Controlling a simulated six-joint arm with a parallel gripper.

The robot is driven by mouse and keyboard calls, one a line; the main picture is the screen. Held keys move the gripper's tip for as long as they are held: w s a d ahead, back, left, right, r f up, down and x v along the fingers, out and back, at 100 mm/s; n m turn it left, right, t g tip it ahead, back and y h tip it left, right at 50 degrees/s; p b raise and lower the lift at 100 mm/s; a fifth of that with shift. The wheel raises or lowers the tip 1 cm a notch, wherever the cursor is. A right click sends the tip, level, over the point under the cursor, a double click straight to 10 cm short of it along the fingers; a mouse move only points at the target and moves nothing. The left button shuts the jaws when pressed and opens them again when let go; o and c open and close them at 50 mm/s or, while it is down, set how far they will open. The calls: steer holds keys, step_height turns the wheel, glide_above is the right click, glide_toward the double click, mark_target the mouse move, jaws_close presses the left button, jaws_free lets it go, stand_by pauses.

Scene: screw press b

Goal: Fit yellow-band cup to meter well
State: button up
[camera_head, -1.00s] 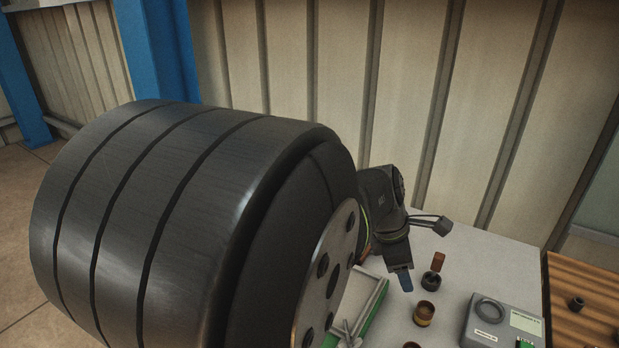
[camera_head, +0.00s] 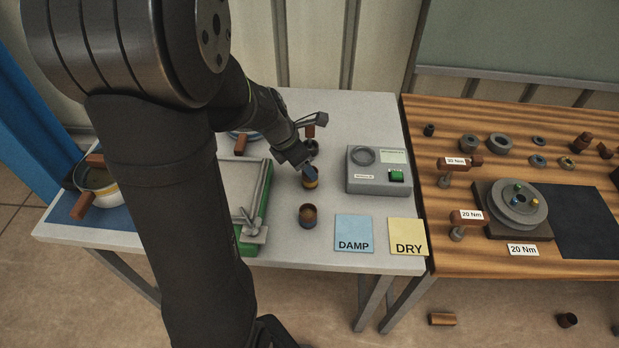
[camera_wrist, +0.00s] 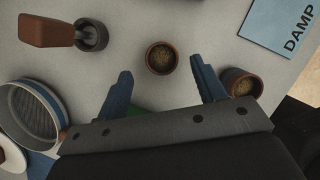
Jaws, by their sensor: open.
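The yellow-band cup (camera_head: 311,184) stands upright on the white table, a brown cup with a yellow band. My gripper (camera_head: 306,168) is just above it and hides part of its rim. In the wrist view my gripper (camera_wrist: 161,80) is open, its blue fingers apart. The cup (camera_wrist: 162,57) shows upright in line with the gap, with dark grains inside. I cannot tell how far below the tips it is. The grey meter (camera_head: 378,178) stands to the right, with its round meter well (camera_head: 364,156) at top left, apparently empty.
A second cup (camera_head: 308,216), blue-banded, stands close in front. A tamper (camera_wrist: 91,36) with a red-brown handle stands close on the other side. DAMP (camera_head: 353,228) and DRY (camera_head: 406,232) cards lie at the front. Table between cup and meter is clear.

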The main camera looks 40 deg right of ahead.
steer(key=shift+x, duration=2.65)
steer(key=shift+s+a, duration=0.1)
steer(key=shift+c, duration=0.2)
steer(key=c, duration=1)
